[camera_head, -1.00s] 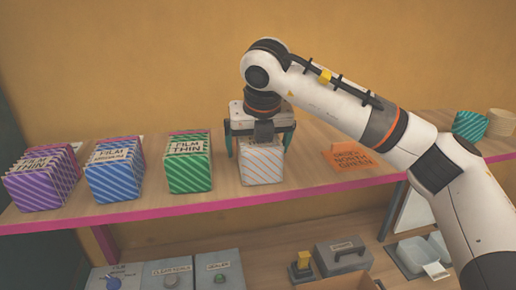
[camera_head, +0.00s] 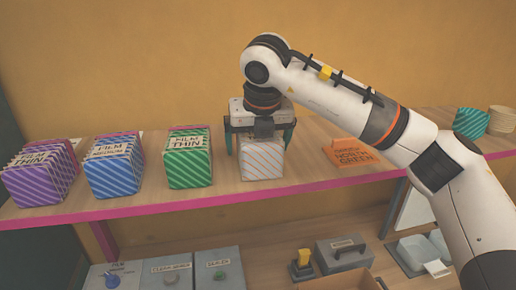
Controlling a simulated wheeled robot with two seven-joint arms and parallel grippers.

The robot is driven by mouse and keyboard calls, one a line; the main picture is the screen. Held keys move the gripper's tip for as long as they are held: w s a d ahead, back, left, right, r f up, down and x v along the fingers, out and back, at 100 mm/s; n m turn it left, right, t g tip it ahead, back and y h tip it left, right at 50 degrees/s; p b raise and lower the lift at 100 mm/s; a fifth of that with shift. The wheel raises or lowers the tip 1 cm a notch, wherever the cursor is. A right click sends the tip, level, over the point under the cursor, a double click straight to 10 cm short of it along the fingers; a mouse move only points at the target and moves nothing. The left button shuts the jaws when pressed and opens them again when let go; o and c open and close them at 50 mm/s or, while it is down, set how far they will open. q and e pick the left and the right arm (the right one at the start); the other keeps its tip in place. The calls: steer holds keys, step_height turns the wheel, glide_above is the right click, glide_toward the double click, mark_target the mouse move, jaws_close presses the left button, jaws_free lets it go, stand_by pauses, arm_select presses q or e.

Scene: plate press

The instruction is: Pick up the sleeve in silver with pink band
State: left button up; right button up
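A pale silver sleeve (camera_head: 261,164) with thin orange-pink diagonal stripes stands on the wooden shelf (camera_head: 330,190), right of the green-striped sleeves. My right gripper (camera_head: 259,146) points down over it from above. Its teal fingers are spread on the left and right of the sleeve, with a small gap visible on each side. The gripper hides the sleeve's upper part, and any band there cannot be seen. My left gripper is not in view.
Purple (camera_head: 38,178), blue (camera_head: 113,170) and green (camera_head: 188,164) striped sleeve stacks stand to the left. A teal striped item (camera_head: 470,123) stands far right.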

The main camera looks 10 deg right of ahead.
steer(key=c, duration=1.2)
